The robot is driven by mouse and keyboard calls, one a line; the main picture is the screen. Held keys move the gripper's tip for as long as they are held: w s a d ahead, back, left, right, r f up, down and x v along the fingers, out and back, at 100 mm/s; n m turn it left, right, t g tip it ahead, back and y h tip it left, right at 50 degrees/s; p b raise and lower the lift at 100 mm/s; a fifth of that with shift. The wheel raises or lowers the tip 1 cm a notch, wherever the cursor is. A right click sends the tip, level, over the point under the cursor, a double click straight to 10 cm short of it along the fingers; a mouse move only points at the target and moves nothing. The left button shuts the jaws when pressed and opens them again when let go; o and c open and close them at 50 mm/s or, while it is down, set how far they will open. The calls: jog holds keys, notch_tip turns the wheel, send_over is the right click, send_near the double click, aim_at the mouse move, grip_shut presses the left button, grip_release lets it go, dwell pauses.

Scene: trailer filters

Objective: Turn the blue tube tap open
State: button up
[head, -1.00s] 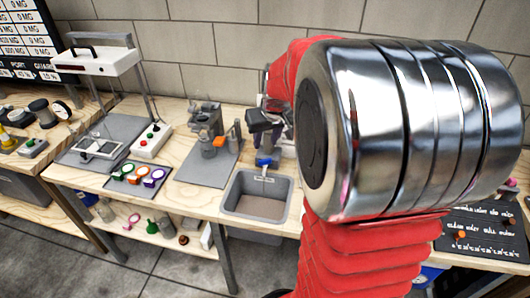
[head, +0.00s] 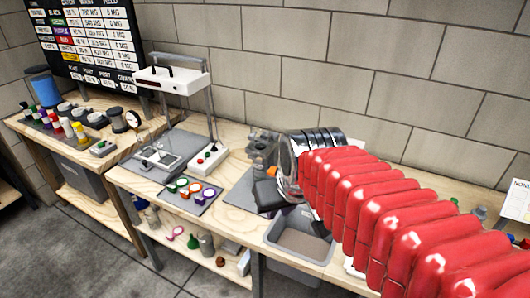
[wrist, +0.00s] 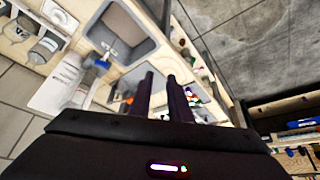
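The blue tap (wrist: 101,62) shows in the wrist view at the edge of the grey sink (wrist: 98,32), on a thin spout pipe. In the head view my arm covers the tap, and only part of the sink (head: 273,236) shows. My gripper (wrist: 161,77) has its two dark fingers slightly apart, with nothing seen between them. In the wrist view the fingertips are to the right of and below the tap, apart from it. In the head view the dark gripper body is over the bench just left of the sink.
A tray with coloured rings (head: 190,194) and a white control box (head: 209,158) stand left of my gripper. A tall white-topped stand (head: 172,79) rises behind them. Clear bottles (wrist: 45,48) stand near the sink in the wrist view. The bench front edge is close.

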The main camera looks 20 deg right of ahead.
jog(key=s+a+n, duration=0.1)
jog(key=s+a, duration=0.3)
jog(key=s, duration=0.3)
jog(key=shift+a+f, duration=0.25)
jog(key=shift+a, duration=0.1)
